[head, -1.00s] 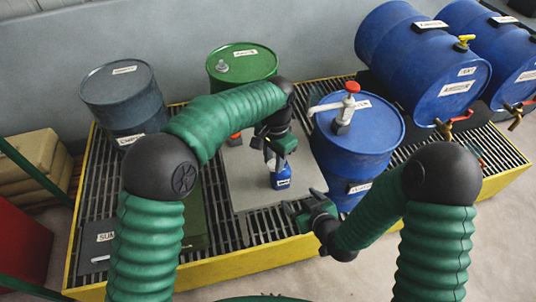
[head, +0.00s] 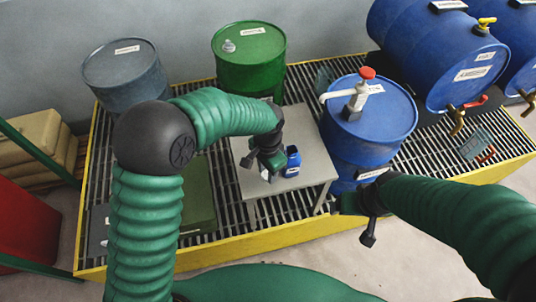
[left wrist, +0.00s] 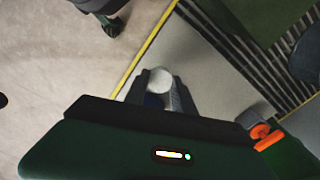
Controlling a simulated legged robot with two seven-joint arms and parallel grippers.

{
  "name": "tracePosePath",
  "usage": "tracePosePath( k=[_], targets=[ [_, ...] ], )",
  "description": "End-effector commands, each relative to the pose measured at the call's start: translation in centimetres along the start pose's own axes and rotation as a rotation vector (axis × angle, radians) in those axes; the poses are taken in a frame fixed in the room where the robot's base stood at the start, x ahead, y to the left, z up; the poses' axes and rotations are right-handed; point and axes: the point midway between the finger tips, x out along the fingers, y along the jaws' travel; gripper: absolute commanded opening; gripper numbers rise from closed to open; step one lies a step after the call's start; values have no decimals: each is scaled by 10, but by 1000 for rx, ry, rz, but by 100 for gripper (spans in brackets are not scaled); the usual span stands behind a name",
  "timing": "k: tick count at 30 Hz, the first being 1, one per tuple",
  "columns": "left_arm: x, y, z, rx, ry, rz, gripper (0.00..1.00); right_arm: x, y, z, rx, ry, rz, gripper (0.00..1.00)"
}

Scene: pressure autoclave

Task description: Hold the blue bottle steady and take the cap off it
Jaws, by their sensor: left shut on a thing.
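The blue bottle (head: 292,161), with a white label, stands on the grey table. My left gripper (head: 270,172) is beside it, just to its left in the head view. In the left wrist view, a round white cap (left wrist: 160,80) with some blue (left wrist: 153,101) under it is between the left fingers (left wrist: 160,96), which are shut on the bottle. The gripper hides part of the bottle. My right gripper (head: 340,205) is apart from the bottle, in front of the upright blue drum. Its finger gap is not clear. It also shows in the left wrist view (left wrist: 112,25).
The grey table (head: 307,118) stands on a yellow-edged grating (head: 290,226). The upright blue drum (head: 350,150) with a red-topped pump (head: 357,92) is close on the right. Green (head: 248,65) and grey (head: 125,80) drums stand behind. An orange item (left wrist: 262,132) is near the left gripper.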

Motion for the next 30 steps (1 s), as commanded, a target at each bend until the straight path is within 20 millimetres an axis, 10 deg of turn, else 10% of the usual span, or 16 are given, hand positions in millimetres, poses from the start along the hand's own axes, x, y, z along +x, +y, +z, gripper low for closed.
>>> tracePosePath(
  k=[9, 30],
  targets=[
    [7, -60, -39, -1, 1, 0, 0, 1, 0, 0, -2, 1, 0, 79],
    [50, -60, -40, 1, -2, 1, 0, 7, 0, 1, -3, 1, 0, 79]
  ],
)
